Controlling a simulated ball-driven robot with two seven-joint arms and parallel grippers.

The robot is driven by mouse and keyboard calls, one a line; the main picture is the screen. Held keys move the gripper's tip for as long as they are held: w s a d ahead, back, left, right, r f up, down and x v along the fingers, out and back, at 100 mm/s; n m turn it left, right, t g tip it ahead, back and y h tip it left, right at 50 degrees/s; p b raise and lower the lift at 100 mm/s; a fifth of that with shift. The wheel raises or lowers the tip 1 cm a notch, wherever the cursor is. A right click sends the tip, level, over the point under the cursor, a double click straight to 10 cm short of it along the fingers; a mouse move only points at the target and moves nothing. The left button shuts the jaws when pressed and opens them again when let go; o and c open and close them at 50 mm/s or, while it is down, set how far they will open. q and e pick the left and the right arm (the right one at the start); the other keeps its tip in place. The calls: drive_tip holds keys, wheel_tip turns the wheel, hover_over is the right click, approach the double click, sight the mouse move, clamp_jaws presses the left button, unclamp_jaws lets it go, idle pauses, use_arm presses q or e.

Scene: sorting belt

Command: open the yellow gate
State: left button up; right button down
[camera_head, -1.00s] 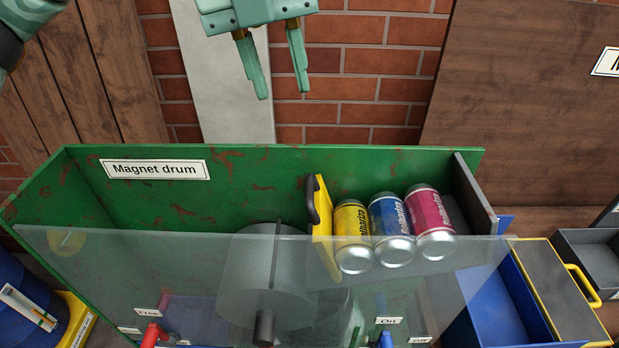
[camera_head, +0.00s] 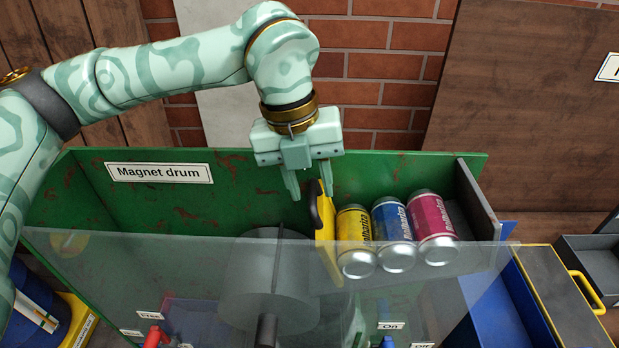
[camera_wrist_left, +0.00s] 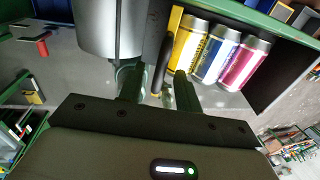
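The yellow gate (camera_head: 328,250) stands upright across the green chute, left of the cans, with a black handle (camera_head: 314,208) on its left face. My left gripper (camera_head: 309,184) points down at the top of the gate and is open. One finger is left of the handle; the other overlaps the gate's top edge. In the left wrist view the gate (camera_wrist_left: 174,42) and its handle (camera_wrist_left: 161,65) appear between the spread fingers (camera_wrist_left: 157,88). I cannot tell whether either finger touches them. My right gripper is not in view.
Yellow (camera_head: 354,226), blue (camera_head: 391,222) and magenta (camera_head: 431,216) cans lie right of the gate. A grey drum (camera_head: 268,280) is left of it. A clear panel (camera_head: 130,270) fronts the green housing (camera_head: 235,200). A blue bin (camera_head: 492,312) stands lower right.

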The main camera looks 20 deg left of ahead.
use_arm(q)
clamp_jaws()
wheel_tip(320, 180, up, 8)
drive_tip(key=a+p, duration=0.2)
drive_tip(key=shift+s+a+f+p, duration=0.15)
drive_tip(key=shift+s+f+p, duration=0.1)
drive_tip(key=shift+s+p, duration=0.1)
unclamp_jaws()
drive_tip(key=a+r, duration=0.3)
drive_tip(key=r, duration=1.3)
drive_tip(key=shift+s, duration=0.35)
drive_tip(key=shift+p, duration=0.35)
